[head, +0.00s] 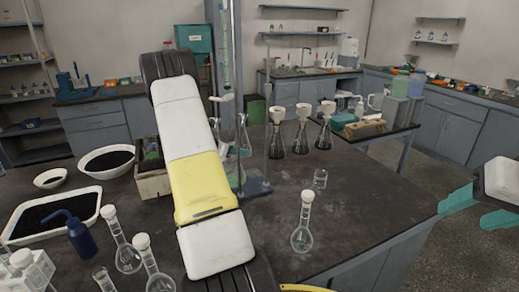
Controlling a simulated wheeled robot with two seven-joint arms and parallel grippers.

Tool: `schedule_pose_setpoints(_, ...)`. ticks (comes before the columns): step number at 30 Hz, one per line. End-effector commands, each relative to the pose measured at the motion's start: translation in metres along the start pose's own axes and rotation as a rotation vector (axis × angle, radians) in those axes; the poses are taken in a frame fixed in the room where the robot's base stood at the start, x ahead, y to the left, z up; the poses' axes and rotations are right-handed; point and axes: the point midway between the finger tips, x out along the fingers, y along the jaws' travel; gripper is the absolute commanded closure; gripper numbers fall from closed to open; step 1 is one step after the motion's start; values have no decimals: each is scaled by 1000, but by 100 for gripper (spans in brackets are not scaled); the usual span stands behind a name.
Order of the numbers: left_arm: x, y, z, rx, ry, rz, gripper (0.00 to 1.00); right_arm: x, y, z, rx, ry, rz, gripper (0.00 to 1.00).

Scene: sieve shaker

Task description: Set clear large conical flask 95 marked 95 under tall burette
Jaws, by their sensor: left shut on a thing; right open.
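A tall burette stand (237,60) rises behind my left arm, with a flat base (258,187) on the table. A clear conical flask (243,140) shows close to the stand, partly hidden by the arm; no mark on it is readable, and I cannot tell if it stands on the base. My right gripper (470,207), with teal fingers, is open and empty past the table's right edge.
Three dark-filled flasks (301,135) with white tops stand right of the stand. More flasks (127,255), a blue wash bottle (79,238) and a black-filled tray (50,213) crowd the left. The table's right part is clear.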

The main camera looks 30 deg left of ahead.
Motion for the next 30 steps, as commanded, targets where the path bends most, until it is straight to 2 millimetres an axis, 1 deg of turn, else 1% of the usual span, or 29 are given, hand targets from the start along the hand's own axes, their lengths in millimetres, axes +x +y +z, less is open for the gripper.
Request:
schedule_pose_setpoints(2,2,0,-4,0,-1,0,100,0,0,0,0,0,0,44)
schedule_pose_setpoints(12,3,0,-6,1,-1,1,100,0,0,0,0,0,0,44)
schedule_pose_setpoints(13,4,0,-7,0,0,1,64,0,0,0,0,0,0,44)
schedule_pose_setpoints(16,3,0,-7,1,0,1,44,0,0,0,0,0,0,44)
schedule_pose_setpoints(24,3,0,-7,0,0,1,44,0,0,0,0,0,0,44)
schedule_pose_setpoints(27,2,0,-4,1,0,1,44,0,0,0,0,0,0,44)
schedule_pose_setpoints(30,-9,1,-4,0,0,4,44,0,0,0,0,0,0,44)
